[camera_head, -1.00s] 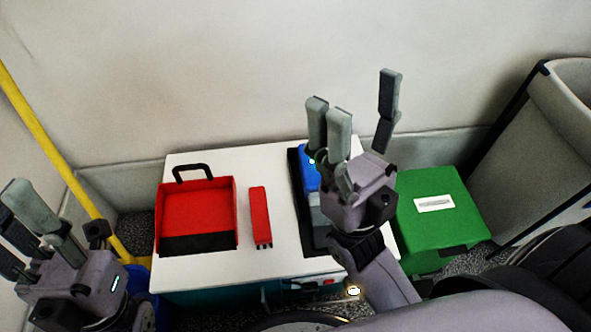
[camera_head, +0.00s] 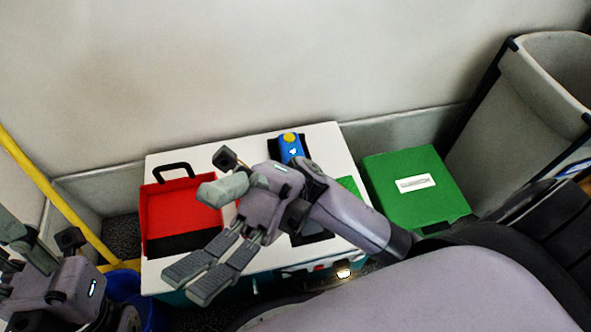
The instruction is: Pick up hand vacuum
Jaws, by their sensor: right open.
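A blue device with a yellow top (camera_head: 290,146), which looks like the hand vacuum, lies on a dark tray or mat (camera_head: 274,152) at the back right of the white table. Its lower part is hidden behind my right arm. My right gripper (camera_head: 195,240) is open and empty above the table's front middle, in front of the red bin and left of the blue device. It is apart from the device. My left gripper (camera_head: 25,250) is at the left edge, partly cut off, and its opening is unclear.
A red open bin (camera_head: 182,207) with a black handle stands on the white table (camera_head: 232,142) at left. A green box (camera_head: 415,187) with a white label stands to the right. A yellow pole (camera_head: 52,195) and a blue bucket (camera_head: 125,287) are at left. A grey bin (camera_head: 500,125) is at far right.

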